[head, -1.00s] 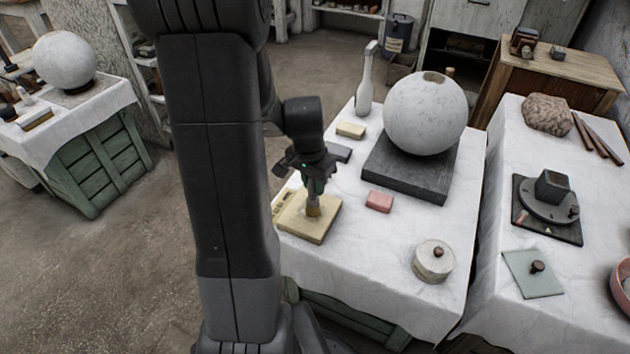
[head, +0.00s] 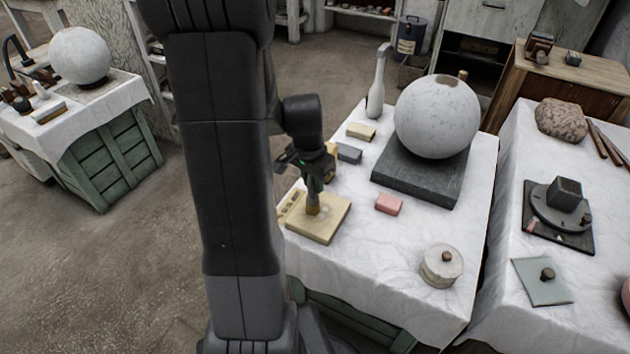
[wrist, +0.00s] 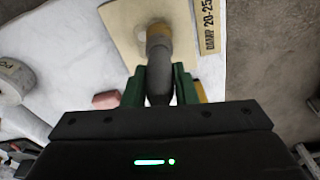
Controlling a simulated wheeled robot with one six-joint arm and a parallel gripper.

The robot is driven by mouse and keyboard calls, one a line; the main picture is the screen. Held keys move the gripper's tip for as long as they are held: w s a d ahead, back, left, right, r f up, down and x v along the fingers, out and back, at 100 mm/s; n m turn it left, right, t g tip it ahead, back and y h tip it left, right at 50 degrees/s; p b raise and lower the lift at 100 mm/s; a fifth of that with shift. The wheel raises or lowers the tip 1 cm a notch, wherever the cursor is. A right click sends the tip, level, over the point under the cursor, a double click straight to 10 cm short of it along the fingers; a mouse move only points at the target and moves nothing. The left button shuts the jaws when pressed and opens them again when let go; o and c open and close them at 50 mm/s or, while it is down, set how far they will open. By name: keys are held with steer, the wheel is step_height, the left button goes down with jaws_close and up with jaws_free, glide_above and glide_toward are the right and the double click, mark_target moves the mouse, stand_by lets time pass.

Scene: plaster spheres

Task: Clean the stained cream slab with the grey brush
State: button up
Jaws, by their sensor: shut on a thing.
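The cream slab (head: 324,229) lies flat near the left edge of the white-covered table. A faint duller patch shows on its top around the brush. My gripper (head: 314,189) is shut on the grey brush (head: 313,204) and holds it upright over the slab. The brush's tan bristle end is down at the slab's top, apparently touching it. In the wrist view, the grey brush handle (wrist: 159,78) sits between the green fingers of my gripper (wrist: 160,88), with the slab (wrist: 125,25) beyond. The bristle tips are partly hidden there.
A large plaster sphere (head: 437,115) stands on a dark slab (head: 415,184).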

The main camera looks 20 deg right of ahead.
steer(key=shift+f+b, duration=0.5)
steer(key=shift+f, duration=0.15)
steer(key=shift+s+a+r, duration=0.1)
steer(key=shift+s+a, duration=0.4)
steer(key=shift+a, duration=0.1)
steer(key=shift+d, duration=0.1)
steer(key=shift+w+d, duration=1)
steer(key=shift+d, duration=0.1)
steer(key=shift+s+a, duration=1)
steer(key=shift+a, duration=0.2)
